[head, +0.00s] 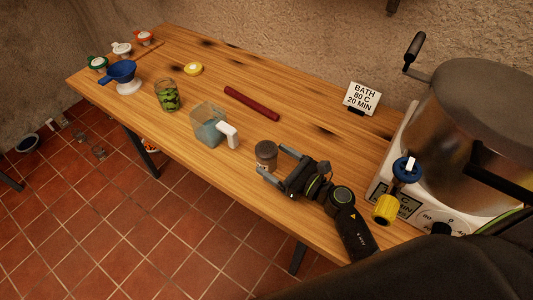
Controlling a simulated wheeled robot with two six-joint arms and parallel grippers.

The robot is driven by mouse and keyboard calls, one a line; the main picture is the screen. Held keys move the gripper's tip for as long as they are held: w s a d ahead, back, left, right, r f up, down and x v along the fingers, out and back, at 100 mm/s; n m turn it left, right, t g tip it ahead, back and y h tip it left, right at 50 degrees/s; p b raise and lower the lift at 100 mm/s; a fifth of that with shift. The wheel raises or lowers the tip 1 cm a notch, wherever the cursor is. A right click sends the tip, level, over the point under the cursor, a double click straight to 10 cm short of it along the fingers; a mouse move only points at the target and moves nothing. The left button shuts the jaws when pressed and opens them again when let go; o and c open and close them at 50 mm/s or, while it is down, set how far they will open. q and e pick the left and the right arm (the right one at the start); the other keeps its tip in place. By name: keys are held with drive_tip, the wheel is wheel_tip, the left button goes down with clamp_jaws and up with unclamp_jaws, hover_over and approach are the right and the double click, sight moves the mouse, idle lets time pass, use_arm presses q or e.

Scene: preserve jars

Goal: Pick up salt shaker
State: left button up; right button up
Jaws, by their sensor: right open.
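A small round shaker (265,150) with a dark grey-brown top and a paler label stands upright on the wooden table near its front edge; I take it for the salt shaker. My right gripper (272,160) comes in from the lower right. It is open, with its two fingertips right at the shaker's near side. I cannot tell whether the fingers touch it or how far they reach around it. The shaker's lower part is partly hidden by the near finger. My left gripper is not in view.
A clear jug (209,127) with a white handle stands left of the shaker. A dark red rod (251,103) lies behind. A jar with green contents (167,95) and a blue funnel (121,72) are farther left. A large metal pot (470,110) and a sign (362,97) stand right.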

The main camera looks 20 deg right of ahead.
sight(262, 151)
drive_tip(key=x, duration=0.5)
drive_tip(key=shift+w+a+f, duration=0.1)
drive_tip(key=shift+w+a, duration=0.05)
drive_tip(key=shift+w, duration=0.15)
drive_tip(key=shift+s, duration=0.1)
drive_tip(key=shift+c, duration=0.3)
drive_tip(key=shift+c, duration=1.1)
drive_tip(key=c, duration=1)
